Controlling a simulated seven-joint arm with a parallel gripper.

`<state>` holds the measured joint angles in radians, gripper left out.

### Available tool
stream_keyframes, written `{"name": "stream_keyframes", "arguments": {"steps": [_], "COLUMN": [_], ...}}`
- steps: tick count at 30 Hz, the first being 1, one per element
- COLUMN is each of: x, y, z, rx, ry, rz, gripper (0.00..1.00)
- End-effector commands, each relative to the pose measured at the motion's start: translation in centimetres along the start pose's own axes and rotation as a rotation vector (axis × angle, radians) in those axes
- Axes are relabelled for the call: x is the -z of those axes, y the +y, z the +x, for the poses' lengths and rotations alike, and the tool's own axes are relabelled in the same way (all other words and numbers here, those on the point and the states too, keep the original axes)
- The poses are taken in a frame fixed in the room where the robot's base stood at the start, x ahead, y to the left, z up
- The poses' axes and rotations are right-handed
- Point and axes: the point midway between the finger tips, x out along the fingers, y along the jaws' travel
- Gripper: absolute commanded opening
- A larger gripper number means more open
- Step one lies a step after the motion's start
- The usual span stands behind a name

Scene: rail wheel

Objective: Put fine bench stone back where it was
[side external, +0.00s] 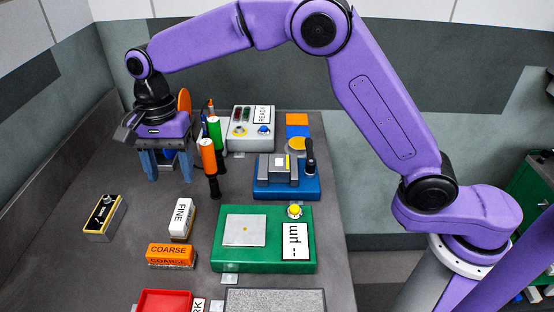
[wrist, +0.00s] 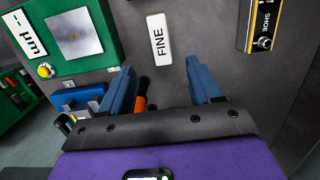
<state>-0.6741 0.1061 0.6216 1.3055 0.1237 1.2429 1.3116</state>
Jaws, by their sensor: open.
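The fine bench stone is a white block marked FINE (side external: 182,219). It lies on the grey bench top between the black SHOE box and the green unit, just behind the orange COARSE block. In the wrist view the white FINE stone (wrist: 158,40) lies ahead of my fingers, apart from them. My gripper (side external: 168,178) has blue fingers and is open and empty, above the bench at the back, behind the stone. In the wrist view the open gripper (wrist: 165,80) shows its two fingers wide apart with bare bench between them.
Orange-handled (side external: 208,155) and green-handled (side external: 215,132) tools stand close to the right of my gripper. The COARSE block (side external: 171,257), green unit (side external: 262,264), blue fixture (side external: 286,190) and SHOE box (side external: 104,217) stand around.

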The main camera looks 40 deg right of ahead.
Motion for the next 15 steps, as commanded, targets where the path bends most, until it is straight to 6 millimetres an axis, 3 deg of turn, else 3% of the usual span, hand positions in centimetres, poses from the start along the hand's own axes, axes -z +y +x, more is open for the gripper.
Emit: {"name": "stream_keyframes", "arguments": {"steps": [8, 15], "x": [-0.2, -0.7], "y": [1.1, 5.6], "z": [-0.6, -1.8], "rx": [0.0, -0.008], "ry": [0.007, 0.027], "rz": [-0.086, -0.377], "gripper": [0.63, 0.63]}}
